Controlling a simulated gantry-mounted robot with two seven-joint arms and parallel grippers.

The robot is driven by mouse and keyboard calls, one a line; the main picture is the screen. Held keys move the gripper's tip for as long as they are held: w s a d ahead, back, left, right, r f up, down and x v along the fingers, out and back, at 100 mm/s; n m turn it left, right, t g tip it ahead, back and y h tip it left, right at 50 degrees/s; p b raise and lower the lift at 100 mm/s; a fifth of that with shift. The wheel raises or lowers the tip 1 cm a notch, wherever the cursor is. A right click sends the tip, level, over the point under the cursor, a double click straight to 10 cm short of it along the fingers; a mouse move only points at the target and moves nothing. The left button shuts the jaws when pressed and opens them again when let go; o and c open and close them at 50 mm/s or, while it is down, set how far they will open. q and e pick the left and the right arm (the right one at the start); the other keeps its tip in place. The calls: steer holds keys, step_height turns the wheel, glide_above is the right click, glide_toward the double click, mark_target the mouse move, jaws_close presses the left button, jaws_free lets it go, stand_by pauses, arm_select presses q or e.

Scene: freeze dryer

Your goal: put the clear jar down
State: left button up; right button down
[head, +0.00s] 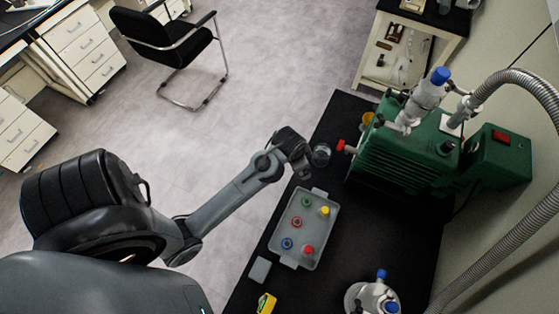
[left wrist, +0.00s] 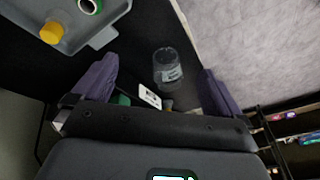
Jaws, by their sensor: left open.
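The clear jar (head: 320,154) is on the black bench near its left edge, just beyond the grey tray. It also shows in the left wrist view (left wrist: 167,66), with a small pale label on its side. My left gripper (head: 305,160) is right beside the jar. In the left wrist view its two purple fingers (left wrist: 160,84) are spread wide, and the jar shows between them with gaps on both sides. It touches neither finger in that view. My right gripper is in neither view.
The grey tray (head: 319,258) holds several small vials with coloured caps. A green pump (head: 399,160) stands to the right of the jar. A yellow item (head: 266,304) and a blue-capped glass vessel (head: 372,298) are at the near end. The black bench (head: 375,228) is bare right of the tray.

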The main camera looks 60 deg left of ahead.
arm_select(q)
steer(key=s+d+r, duration=0.2)
steer(key=s+d, duration=0.3)
steer(key=s, duration=0.2)
steer(key=s+d+r+h, duration=0.1)
steer(key=s+d+r, duration=0.1)
steer(key=s+d, duration=0.3)
steer(key=s, duration=0.2)
steer(key=shift+s+d+r, duration=0.15)
steer(key=shift+s+d, duration=0.1)
steer(key=shift+s, duration=0.1)
